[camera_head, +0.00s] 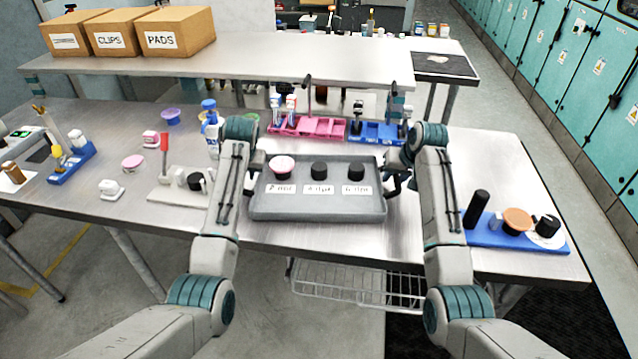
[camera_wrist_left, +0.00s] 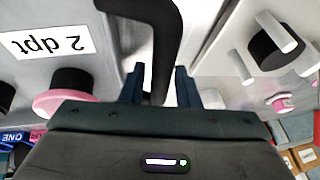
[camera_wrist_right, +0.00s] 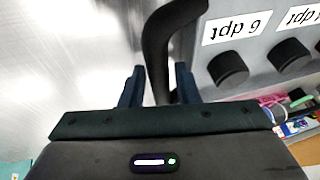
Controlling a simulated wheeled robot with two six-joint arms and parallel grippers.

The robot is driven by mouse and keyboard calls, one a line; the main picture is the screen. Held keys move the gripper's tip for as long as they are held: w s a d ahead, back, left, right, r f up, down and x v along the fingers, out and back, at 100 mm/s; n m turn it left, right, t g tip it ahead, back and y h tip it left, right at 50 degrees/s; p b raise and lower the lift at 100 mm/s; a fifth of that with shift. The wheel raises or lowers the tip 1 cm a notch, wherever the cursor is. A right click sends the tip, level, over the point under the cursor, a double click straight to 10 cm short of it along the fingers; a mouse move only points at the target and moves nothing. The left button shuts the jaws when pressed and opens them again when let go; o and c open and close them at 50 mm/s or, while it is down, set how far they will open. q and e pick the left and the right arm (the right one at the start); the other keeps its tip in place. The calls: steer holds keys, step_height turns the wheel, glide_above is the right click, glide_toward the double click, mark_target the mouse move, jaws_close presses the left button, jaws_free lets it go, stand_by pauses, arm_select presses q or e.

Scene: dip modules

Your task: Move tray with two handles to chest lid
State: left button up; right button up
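The grey tray (camera_head: 320,208) lies flat on the metal table, holding a pink-lidded piece (camera_head: 281,165) and two black round pieces behind labels. Its left black handle shows in the left wrist view (camera_wrist_left: 165,35), its right handle in the right wrist view (camera_wrist_right: 160,45). My left gripper (camera_wrist_left: 160,72) is open, its fingers on either side of the left handle. My right gripper (camera_wrist_right: 160,72) is open, its fingers on either side of the right handle. Gaps show beside both handles. In the head view my arms partly hide both handles. I cannot identify a chest lid with certainty.
Pink and blue racks (camera_head: 308,126) stand just behind the tray. A white board (camera_head: 175,195) with a red-handled tool lies left; a blue mat (camera_head: 490,235) with several pieces lies right. A raised shelf (camera_head: 300,62) crosses behind.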

steer(key=shift+r, duration=0.1)
arm_select(q)
jaws_close()
arm_select(e)
jaws_close()
arm_select(q)
steer(key=shift+r, duration=0.15)
arm_select(e)
steer(key=shift+r, duration=0.1)
